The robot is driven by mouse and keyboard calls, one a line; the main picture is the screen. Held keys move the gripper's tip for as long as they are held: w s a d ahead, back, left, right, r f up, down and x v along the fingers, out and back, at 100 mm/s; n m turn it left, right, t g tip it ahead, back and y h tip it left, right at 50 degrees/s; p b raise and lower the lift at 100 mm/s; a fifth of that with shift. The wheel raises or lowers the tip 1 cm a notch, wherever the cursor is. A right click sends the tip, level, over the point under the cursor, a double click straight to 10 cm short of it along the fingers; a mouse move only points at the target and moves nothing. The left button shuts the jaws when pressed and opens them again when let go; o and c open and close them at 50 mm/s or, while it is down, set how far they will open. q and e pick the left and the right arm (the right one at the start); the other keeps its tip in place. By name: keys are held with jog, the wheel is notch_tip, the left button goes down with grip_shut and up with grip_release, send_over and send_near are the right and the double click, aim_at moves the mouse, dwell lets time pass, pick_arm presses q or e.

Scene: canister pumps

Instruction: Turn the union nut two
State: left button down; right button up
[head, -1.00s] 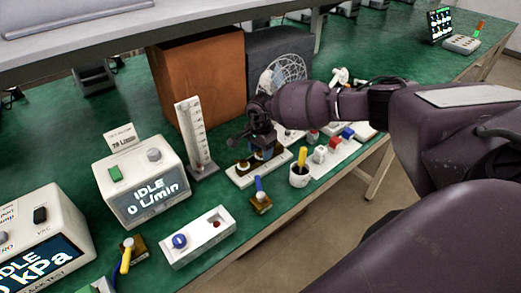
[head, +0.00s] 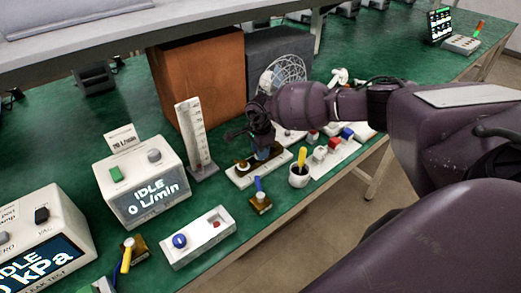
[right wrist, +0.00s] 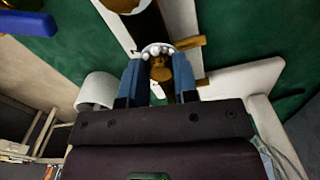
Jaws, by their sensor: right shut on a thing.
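My right gripper (head: 264,150) reaches down over a white plate (head: 238,182) with a dark and brass fitting on it. In the right wrist view, the blue fingers of my right gripper (right wrist: 158,84) stand on both sides of a pale, knurled ring, which looks like a union nut (right wrist: 157,49), with a brass piece below it. The gripper is shut on it. A second brass part (head: 243,165) sits on the same plate, left of the gripper. The number two marking cannot be read. My left gripper is not in view.
A white cup (head: 299,181) with a yellow-handled tool stands close on the right. A blue-handled piece (head: 259,192) is in front of the plate. A vertical scale (head: 196,133) and the 0 L/min meter (head: 147,188) stand left. An orange-brown box (head: 200,80) is behind.

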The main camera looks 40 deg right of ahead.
jog(key=m+p, duration=0.1)
jog(key=m, duration=0.5)
jog(key=shift+r, duration=0.1)
jog(key=shift+m+p, duration=0.45)
jog(key=shift+m, duration=0.75)
jog(key=o, duration=0.9)
